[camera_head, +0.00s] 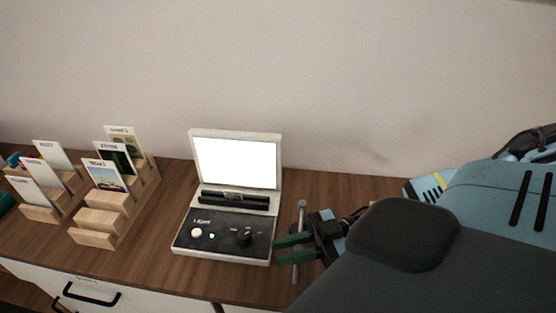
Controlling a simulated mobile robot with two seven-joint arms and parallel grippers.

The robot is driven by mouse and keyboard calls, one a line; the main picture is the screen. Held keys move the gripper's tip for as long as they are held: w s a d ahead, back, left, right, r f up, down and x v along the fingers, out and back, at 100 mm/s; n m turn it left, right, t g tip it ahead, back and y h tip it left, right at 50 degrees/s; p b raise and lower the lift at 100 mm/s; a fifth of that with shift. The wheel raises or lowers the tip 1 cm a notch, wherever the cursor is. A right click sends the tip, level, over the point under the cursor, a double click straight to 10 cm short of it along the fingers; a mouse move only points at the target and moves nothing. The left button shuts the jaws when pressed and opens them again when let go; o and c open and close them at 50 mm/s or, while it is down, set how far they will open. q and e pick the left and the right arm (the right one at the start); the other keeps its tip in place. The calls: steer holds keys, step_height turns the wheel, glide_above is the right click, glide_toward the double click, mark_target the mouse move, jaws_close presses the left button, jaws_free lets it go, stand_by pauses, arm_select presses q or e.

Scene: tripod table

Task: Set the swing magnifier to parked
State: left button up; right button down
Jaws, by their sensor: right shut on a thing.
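A white case (277,170) stands open on the wooden top, with a bright white panel in its lid and a dark lower panel bearing a white round knob (197,232) and a small black part (243,237). A thin grey rod (302,212) with a rounded end is just right of the case. I cannot tell for certain which part is the swing magnifier. My right gripper (276,250) is at the case's right edge, its green fingers crossing the rod and shut on it. The fingers hide the rod's middle. My left gripper is not in view.
Wooden stepped racks (96,221) with several picture cards stand on the left of the wooden top (160,235). A white drawer with a black handle (88,296) is below the front edge. The strip behind the rod, near the wall, is clear.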

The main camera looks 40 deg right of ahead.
steer(key=shift+s+g, duration=0.15)
steer(key=shift+g, duration=0.15)
steer(key=c, duration=1.3)
jaws_free()
steer(key=shift+d, duration=0.1)
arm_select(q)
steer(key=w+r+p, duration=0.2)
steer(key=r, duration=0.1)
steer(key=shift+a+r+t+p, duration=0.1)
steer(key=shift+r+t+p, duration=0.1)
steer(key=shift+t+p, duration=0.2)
arm_select(e)
steer(key=v, duration=0.8)
steer(key=shift+s+f, duration=0.1)
